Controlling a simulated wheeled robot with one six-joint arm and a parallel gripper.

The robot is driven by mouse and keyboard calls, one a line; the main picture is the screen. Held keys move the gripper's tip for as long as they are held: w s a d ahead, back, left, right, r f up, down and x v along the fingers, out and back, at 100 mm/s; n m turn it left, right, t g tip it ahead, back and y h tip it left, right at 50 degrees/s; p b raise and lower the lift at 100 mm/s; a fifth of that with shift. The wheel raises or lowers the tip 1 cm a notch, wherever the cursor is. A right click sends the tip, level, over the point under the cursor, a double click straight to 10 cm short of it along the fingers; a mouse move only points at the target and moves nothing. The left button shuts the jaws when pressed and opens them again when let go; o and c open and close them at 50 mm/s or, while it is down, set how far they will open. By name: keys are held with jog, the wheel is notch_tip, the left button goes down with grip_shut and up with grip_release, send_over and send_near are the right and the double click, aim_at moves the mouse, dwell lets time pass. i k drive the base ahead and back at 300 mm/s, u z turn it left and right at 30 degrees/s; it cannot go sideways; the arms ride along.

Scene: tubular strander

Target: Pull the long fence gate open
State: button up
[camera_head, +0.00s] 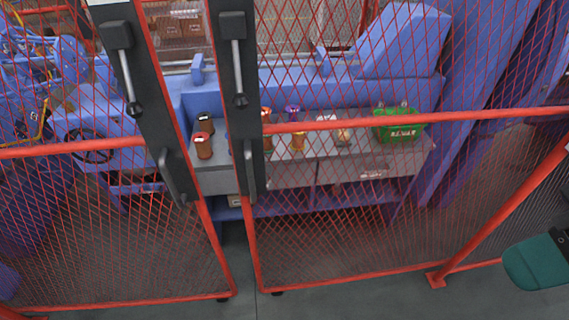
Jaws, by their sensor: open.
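The fence gate shows as two red-framed mesh leaves, a left leaf (75,150) and a right leaf (480,115). They meet left of the middle, with a narrow gap between their upright edges. Each leaf carries a tall black plate with a silver lever and a black pull handle low down, the left handle (172,178) and the right handle (250,170). The leaves look closed or nearly so. I cannot tell which one is the long gate. My gripper's fingers are not in view; a teal part at the right edge looks like my arm, apart from the gate.
Behind the mesh stands blue machinery (400,45) with a grey bench (290,170) bearing a green box (398,122) and several small containers. A red post (495,215) with a floor foot stands at right. Grey floor shows along the bottom edge.

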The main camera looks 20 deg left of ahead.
aim_at(229, 20)
jog(key=z, duration=2.3)
jog(key=k, duration=0.35)
jog(key=u, duration=2.25)
